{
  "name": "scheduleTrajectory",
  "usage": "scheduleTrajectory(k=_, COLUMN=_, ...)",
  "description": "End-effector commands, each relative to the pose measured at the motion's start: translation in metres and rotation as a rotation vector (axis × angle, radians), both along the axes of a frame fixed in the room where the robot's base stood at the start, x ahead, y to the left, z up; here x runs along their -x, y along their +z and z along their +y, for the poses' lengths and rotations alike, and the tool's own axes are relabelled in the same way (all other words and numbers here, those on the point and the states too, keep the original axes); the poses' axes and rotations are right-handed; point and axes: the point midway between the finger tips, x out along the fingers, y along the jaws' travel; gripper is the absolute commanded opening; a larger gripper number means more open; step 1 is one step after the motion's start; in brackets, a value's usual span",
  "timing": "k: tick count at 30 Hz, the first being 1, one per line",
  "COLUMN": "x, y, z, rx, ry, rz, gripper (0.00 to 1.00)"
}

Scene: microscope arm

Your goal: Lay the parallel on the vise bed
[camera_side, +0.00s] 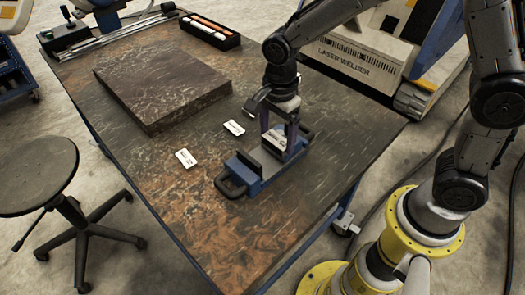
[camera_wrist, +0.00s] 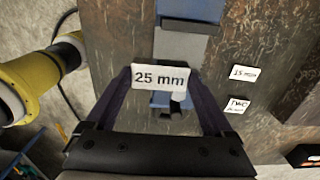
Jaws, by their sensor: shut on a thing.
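My gripper (camera_side: 278,146) is above the vise and shut on a pale block labelled "25 mm", the parallel (camera_wrist: 160,77). In the wrist view the parallel spans the gap between the two purple fingers, its label facing the camera. The blue vise (camera_side: 238,174) sits on the table with a black handle at its left end. In the wrist view its grey bed (camera_wrist: 180,46) and a dark jaw show beyond the parallel. The parallel and fingers hide part of the bed. I cannot tell whether the parallel touches the bed.
A card marked "15 mm" (camera_wrist: 241,72) and another small card (camera_wrist: 238,104) lie on the table beside the vise. A large brown slab (camera_side: 160,85) lies farther back left, with a black tray (camera_side: 209,31) behind it. The table's front left is clear.

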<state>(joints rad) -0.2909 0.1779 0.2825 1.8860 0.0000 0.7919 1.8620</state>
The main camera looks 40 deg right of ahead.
Motion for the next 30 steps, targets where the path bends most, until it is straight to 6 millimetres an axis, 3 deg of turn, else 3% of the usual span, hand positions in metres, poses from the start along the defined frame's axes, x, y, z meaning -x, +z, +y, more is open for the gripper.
scheduleTrajectory(k=3, x=-0.016, y=-0.021, z=0.005, rx=0.001, ry=0.0, rz=0.003, gripper=0.0)
scheduleTrajectory(k=8, x=-0.029, y=-0.037, z=0.009, rx=0.0, ry=0.0, rz=0.001, gripper=0.0)
scheduleTrajectory(k=14, x=-0.036, y=-0.045, z=0.011, rx=0.0, ry=0.0, rz=0.0, gripper=0.0)
scheduleTrajectory(k=21, x=-0.037, y=-0.075, z=0.011, rx=0.001, ry=0.0, rz=0.003, gripper=0.0)
scheduleTrajectory(k=30, x=-0.038, y=-0.078, z=0.011, rx=0.0, ry=0.0, rz=0.0, gripper=0.0)
